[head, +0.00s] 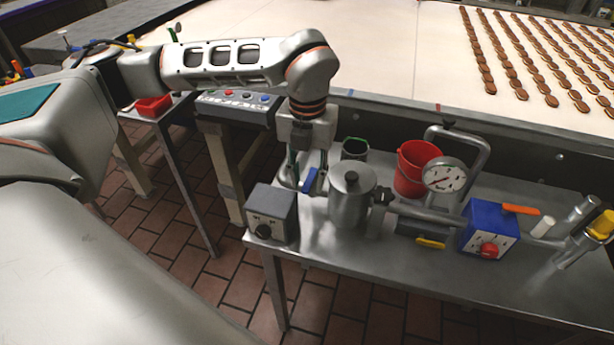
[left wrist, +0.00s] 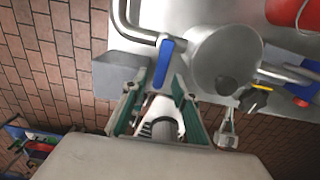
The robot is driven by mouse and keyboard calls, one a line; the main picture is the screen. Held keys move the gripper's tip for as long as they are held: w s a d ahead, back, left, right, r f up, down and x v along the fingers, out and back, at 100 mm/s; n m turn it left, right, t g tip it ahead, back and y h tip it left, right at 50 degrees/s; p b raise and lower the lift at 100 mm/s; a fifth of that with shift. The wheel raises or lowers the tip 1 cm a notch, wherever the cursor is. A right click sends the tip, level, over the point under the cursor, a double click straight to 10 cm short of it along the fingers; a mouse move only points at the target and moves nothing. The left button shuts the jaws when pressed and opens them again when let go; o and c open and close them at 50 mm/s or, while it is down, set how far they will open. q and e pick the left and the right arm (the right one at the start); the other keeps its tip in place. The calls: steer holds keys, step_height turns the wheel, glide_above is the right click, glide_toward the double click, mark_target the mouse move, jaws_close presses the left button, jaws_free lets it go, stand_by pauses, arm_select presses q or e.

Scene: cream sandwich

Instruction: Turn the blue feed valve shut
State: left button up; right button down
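The blue feed valve handle (head: 310,180) is a flat blue lever beside the left side of a lidded steel pot (head: 349,205). In the left wrist view the blue handle (left wrist: 163,64) runs lengthwise next to a bent steel pipe (left wrist: 130,28). My left gripper (head: 307,170) points down at the handle from above. In the left wrist view its green-sided fingers (left wrist: 156,93) are apart, with the handle's lower end showing between their tips. I see no grip on the handle; the height gap is unclear.
A grey box with a black knob (head: 271,214) stands left of the handle. A red bucket (head: 416,167), a pressure gauge (head: 444,175) and a blue box with a red knob (head: 487,230) stand to the right. The steel table's front right (head: 400,270) is clear.

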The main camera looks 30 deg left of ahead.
mark_target(307, 186)
stand_by(0.3)
arm_select(q)
step_height(307, 186, up, 12)
stand_by(0.5)
steer(key=shift+s+f, duration=0.1)
steer(key=shift+s, duration=0.05)
stand_by(0.4)
